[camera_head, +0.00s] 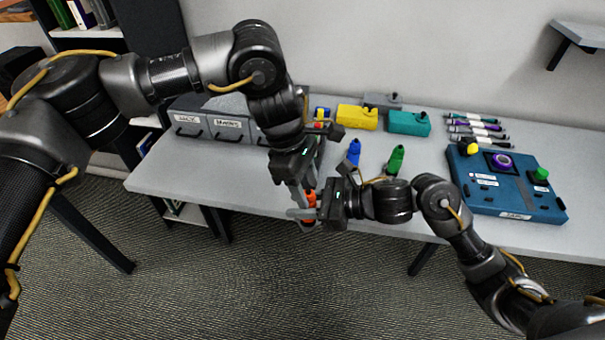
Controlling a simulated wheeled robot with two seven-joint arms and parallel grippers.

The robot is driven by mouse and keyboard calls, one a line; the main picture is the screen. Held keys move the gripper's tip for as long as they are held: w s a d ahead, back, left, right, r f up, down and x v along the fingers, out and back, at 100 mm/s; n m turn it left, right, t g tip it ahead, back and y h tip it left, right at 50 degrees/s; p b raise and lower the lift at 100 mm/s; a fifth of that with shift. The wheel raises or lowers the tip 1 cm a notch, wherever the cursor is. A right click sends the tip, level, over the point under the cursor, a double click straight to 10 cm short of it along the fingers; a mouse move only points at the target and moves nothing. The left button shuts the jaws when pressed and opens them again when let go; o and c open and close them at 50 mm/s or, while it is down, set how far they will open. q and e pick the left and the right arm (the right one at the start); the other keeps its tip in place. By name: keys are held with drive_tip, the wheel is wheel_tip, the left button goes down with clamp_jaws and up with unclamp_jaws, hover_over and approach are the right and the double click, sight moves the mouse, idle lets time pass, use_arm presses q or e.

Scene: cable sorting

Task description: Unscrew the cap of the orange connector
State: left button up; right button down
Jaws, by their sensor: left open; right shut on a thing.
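The orange connector (310,197) is a small orange piece that shows between my two grippers, in front of the table's front edge. My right gripper (303,214) comes in from the right, level, and is shut on the orange connector. My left gripper (302,194) points down from above, its fingers open at the orange connector. The grippers hide most of the connector, and I cannot tell its cap from its body.
A blue connector (354,152) and a green connector (396,160) stand on the white table (240,187). Yellow (357,118) and teal (408,123) blocks stand behind. A blue panel box (505,190) is at right, grey drawers (190,122) at left. Several cables (475,130) lie at the back right.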

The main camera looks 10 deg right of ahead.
use_arm(q)
clamp_jaws()
idle(0.4)
drive_tip(key=n, duration=0.3)
drive_tip(key=shift+s+f+t, duration=0.1)
drive_tip(key=shift+s+t, duration=0.05)
drive_tip(key=shift+t, duration=0.25)
drive_tip(key=n+t, duration=0.1)
drive_tip(key=n, duration=0.3)
drive_tip(key=shift+s+n, duration=0.1)
drive_tip(key=shift+n, duration=0.2)
drive_tip(key=n+t, duration=0.1)
drive_tip(key=n, duration=0.4)
drive_tip(key=shift+s+n+t, duration=0.1)
drive_tip(key=shift+n+t, duration=0.3)
drive_tip(key=shift+r, duration=0.25)
